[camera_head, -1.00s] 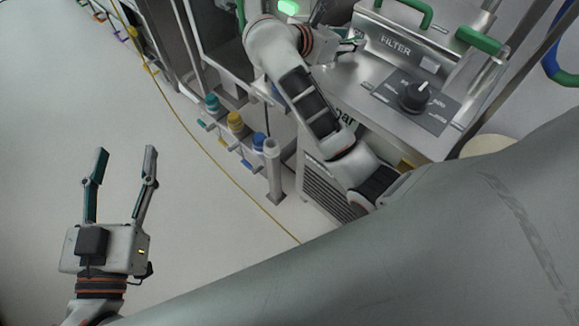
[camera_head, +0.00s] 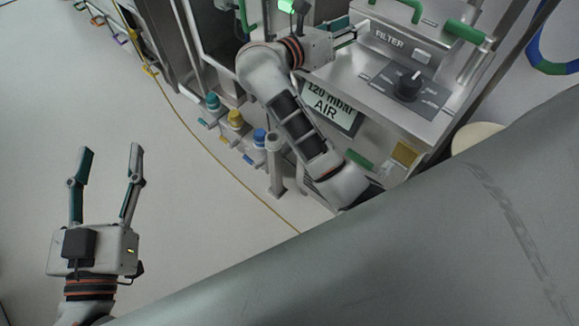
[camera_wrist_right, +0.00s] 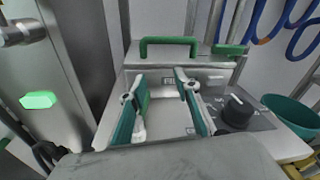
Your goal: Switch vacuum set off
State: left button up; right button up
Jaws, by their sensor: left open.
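The vacuum set is a steel cabinet with a FILTER box (camera_head: 405,48) and a black rotary knob (camera_head: 407,87) on a dark dial plate. The knob also shows in the right wrist view (camera_wrist_right: 237,110), right of the fingers. My right gripper (camera_head: 347,33) is at the left of the FILTER box, its tips partly unclear in the head view. In the right wrist view its fingers (camera_wrist_right: 165,100) are spread, with nothing between them, apart from the knob. My left gripper (camera_head: 104,165) is open and empty above the floor, far left of the cabinet.
A lit green button (camera_head: 287,5) is on the steel panel left of the cabinet; it also shows in the right wrist view (camera_wrist_right: 38,100). Green handles (camera_head: 465,30) stick up from the cabinet top. Capped bottles (camera_head: 235,119) stand below.

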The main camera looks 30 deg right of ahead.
jog(key=s+a+r+n+t+h+p, duration=0.1)
jog(key=s+a+r+n+t+h, duration=0.3)
jog(key=n+t, duration=0.6)
jog(key=w+a+f+n+t+y+p, duration=0.1)
jog(key=a+f+n+t+y, duration=0.4)
jog(key=n+y, duration=0.6)
jog(key=a+f+n+t+y, duration=0.2)
jog(key=a+n+t+y, duration=0.35)
jog(key=n, duration=0.95)
pick_arm(q)
jog(key=shift+t, duration=0.3)
notch_tip(320, 180, up, 6)
jog(key=shift+s+a+f+p, duration=0.1)
jog(key=shift+a+p, duration=0.05)
jog(key=shift+p, duration=0.6)
pick_arm(e)
jog(key=s+a+f+n+g+y, duration=0.2)
jog(key=s+f+n+g, duration=0.1)
jog(key=f, duration=0.5)
jog(key=s+a+f+n+g+y, duration=0.3)
jog(key=s+f+n+g, duration=0.1)
jog(key=f, duration=0.4)
jog(key=s+a+f+n+g+y, duration=0.2)
jog(key=s+f+n+g+y, duration=0.1)
jog(key=s+f+n, duration=0.2)
notch_tip(320, 180, down, 3)
jog(key=shift+a+r+n+g, duration=0.1)
jog(key=shift+a+n+g, duration=0.25)
jog(key=shift+n, duration=0.65)
